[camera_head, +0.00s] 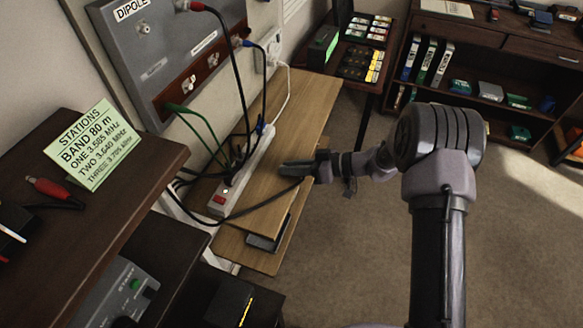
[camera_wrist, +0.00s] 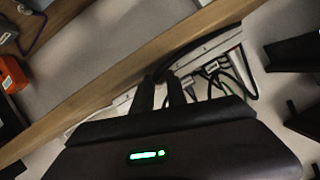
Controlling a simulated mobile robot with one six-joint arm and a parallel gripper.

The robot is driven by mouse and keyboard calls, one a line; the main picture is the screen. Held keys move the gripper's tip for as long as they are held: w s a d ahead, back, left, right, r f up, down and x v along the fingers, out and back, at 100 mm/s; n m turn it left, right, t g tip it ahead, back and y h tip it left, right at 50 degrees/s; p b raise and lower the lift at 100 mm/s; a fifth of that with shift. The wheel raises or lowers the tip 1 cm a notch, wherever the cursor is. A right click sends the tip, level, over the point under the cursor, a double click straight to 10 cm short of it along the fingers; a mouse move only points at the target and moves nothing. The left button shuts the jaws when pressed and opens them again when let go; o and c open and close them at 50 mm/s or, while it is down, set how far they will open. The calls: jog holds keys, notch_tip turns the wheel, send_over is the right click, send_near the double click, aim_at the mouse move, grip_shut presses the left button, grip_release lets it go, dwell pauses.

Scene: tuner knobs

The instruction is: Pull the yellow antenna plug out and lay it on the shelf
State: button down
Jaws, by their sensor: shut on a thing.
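My gripper (camera_head: 285,168) is over the light wooden shelf (camera_head: 308,100), low near its right edge. Its two dark fingers also show in the wrist view (camera_wrist: 162,92), close together and shut. A black cable (camera_head: 262,206) loops from the power strip's side of the shelf up to the fingers, and its end is hidden between them. I cannot see any yellow on it. The grey antenna panel (camera_head: 160,50) on the wall holds a red plug (camera_head: 196,6), a blue plug (camera_head: 246,43) and a green plug (camera_head: 173,107). No yellow plug shows in the panel.
A white power strip (camera_head: 235,180) with several cables lies along the shelf's wall side. A dark desk (camera_head: 90,230) with a station card (camera_head: 92,143) is at left. Bookshelves (camera_head: 480,60) stand at the back. The carpet (camera_head: 330,260) right of the shelf is clear.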

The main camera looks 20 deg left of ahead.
jog(key=c, duration=1.3)
grip_release()
jog(key=shift+s+d+f, duration=0.15)
jog(key=shift+s+f, duration=0.25)
jog(key=shift+f, duration=0.35)
jog(key=shift+w+r, duration=0.2)
jog(key=shift+r, duration=0.6)
jog(key=shift+w+r, duration=0.15)
jog(key=shift+r, duration=0.6)
jog(key=o, duration=0.6)
jog(key=shift+r, duration=0.1)
jog(key=p+v, duration=0.4)
jog(key=v, duration=1.3)
jog(key=shift+w+r, duration=0.1)
jog(key=shift+r, duration=0.1)
jog(key=shift+r, duration=0.15)
